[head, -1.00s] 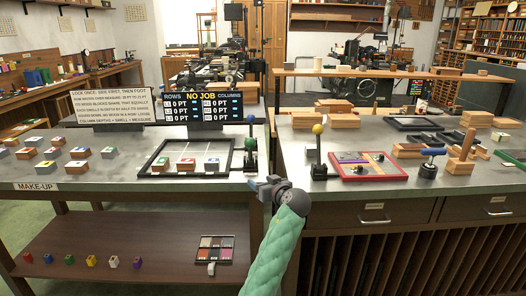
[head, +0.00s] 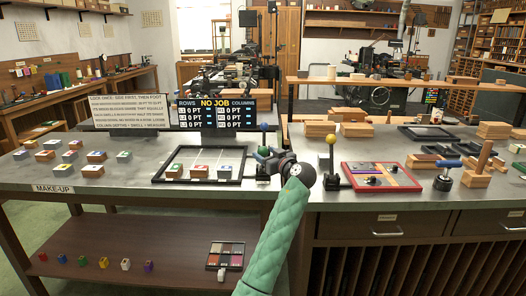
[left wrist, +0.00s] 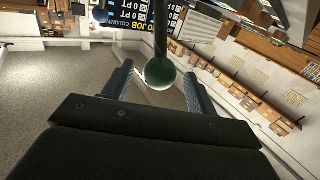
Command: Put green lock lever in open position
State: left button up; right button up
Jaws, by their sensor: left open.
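The green lock lever's ball knob (head: 263,151) is at the right end of the black-framed tray on the left bench, below a blue knob. My left gripper (head: 264,156) is right at it and partly covers it and its base. In the left wrist view, the green ball (left wrist: 160,74) sits between the two fingertips of my left gripper (left wrist: 160,78), with a dark rod running up from it. The fingers are open, with a visible gap to each side of the ball. My right gripper is not in view.
A blue knob (head: 263,127) stands just above the green one. A yellow-knobbed lever (head: 331,138) stands to the right, by a red-framed tray (head: 380,186). The black frame (head: 198,181) holds several blocks. A sign and a "NO JOB" display (head: 215,110) stand behind.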

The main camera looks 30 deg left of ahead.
pick_arm(q)
jog(key=shift+x, duration=1.2)
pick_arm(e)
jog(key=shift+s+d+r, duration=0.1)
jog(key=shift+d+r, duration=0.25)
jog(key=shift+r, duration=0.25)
pick_arm(q)
jog(key=shift+c, duration=0.5)
grip_shut()
